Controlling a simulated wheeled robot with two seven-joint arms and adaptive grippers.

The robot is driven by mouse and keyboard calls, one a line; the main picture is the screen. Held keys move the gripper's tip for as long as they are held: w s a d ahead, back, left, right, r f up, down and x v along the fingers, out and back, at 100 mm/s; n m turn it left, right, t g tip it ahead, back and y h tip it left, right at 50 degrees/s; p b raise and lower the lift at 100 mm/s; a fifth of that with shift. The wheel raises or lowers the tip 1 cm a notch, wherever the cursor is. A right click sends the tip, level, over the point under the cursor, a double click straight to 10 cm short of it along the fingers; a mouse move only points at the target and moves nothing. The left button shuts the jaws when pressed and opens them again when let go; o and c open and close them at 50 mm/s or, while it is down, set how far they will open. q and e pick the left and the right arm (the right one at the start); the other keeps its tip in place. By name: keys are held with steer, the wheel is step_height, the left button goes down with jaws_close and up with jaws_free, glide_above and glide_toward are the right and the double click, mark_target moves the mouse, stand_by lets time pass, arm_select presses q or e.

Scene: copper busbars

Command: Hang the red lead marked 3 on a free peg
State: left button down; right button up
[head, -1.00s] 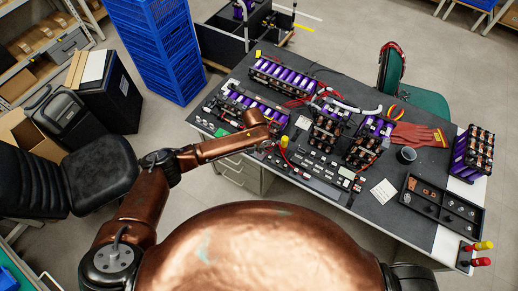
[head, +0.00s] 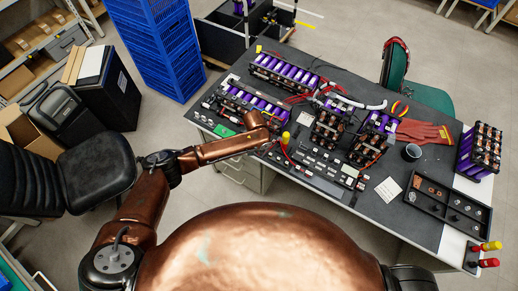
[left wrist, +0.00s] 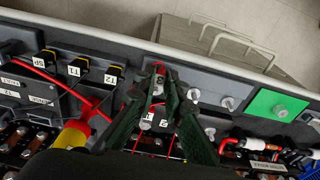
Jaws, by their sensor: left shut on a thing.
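In the head view the left gripper (head: 274,127) is small, over the near edge of the workbench. A row of pale metal pegs runs along the grey rail: one bare peg (left wrist: 193,94) just right of the fingers, another bare peg (left wrist: 227,102) further right. Black-topped leads tagged SP (left wrist: 43,60), T1 (left wrist: 75,68) and T2 (left wrist: 113,75) hang at the left. The fingers partly hide the lead. My right gripper is out of view.
A green card (left wrist: 277,105) sits around a peg at the right of the rail. A yellow-and-red part (left wrist: 72,137) stands left of the fingers. Purple battery modules (head: 283,77) and wiring crowd the workbench (head: 345,205). A black chair (head: 100,170) stands at the left.

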arm_select(q)
steer(key=shift+f, duration=0.15)
steer(key=shift+f, duration=0.25)
stand_by(0.4)
steer(key=c, duration=1.9)
jaws_free()
steer(key=shift+c, duration=0.2)
step_height(320, 180, up, 6)
steer(key=p, duration=0.6)
steer(key=shift+r+p, duration=0.1)
steer(key=shift+p, duration=0.3)
